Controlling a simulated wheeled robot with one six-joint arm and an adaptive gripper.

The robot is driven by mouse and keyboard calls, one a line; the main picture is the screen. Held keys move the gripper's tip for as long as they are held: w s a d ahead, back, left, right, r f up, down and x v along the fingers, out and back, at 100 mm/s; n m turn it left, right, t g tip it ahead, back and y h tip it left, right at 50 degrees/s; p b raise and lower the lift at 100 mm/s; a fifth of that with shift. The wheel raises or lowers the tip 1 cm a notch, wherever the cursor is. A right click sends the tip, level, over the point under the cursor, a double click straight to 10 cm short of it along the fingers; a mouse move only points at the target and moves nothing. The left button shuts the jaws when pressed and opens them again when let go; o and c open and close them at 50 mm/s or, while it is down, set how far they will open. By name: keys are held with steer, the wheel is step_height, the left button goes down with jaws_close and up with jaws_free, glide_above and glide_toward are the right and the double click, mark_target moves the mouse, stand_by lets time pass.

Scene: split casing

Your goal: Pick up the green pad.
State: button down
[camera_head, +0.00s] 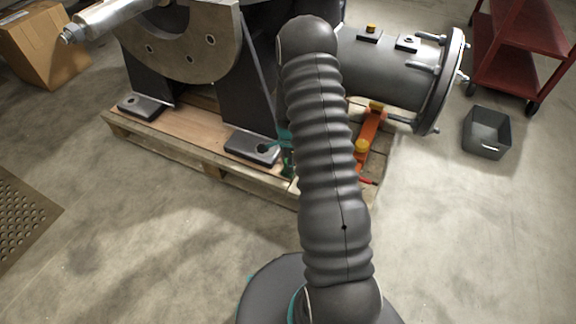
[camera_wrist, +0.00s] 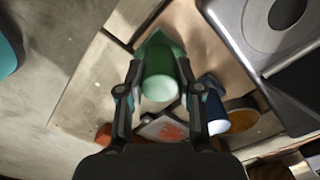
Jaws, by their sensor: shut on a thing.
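The green pad (camera_wrist: 160,86) shows in the wrist view as a green, rounded block with a paler end facing the camera. A darker green, angular part shows just beyond it. My gripper (camera_wrist: 160,68) has one finger on each side of the pad and is shut on it. The pad is over or on the wooden boards; I cannot tell whether it touches them. In the head view my arm covers most of the gripper, and only a little green (camera_head: 290,162) shows at the pallet edge left of the arm.
A blue piece (camera_wrist: 214,108) and a yellow-orange piece (camera_wrist: 241,117) lie close right of the gripper. A metal foot plate (camera_wrist: 280,30) is further right. The pallet (camera_head: 170,142) bears the heavy casing (camera_head: 385,72). A grey bin (camera_head: 487,133) stands right on open floor.

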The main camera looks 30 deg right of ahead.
steer(key=shift+r, duration=0.65)
step_height(320, 180, up, 3)
steer(key=s+d+r, duration=0.5)
steer(key=d+r, duration=0.1)
steer(key=d, duration=0.4)
steer(key=shift+s+d+r+p, duration=0.2)
steer(key=shift+s+r+p, duration=0.05)
steer(key=shift+r+p, duration=0.1)
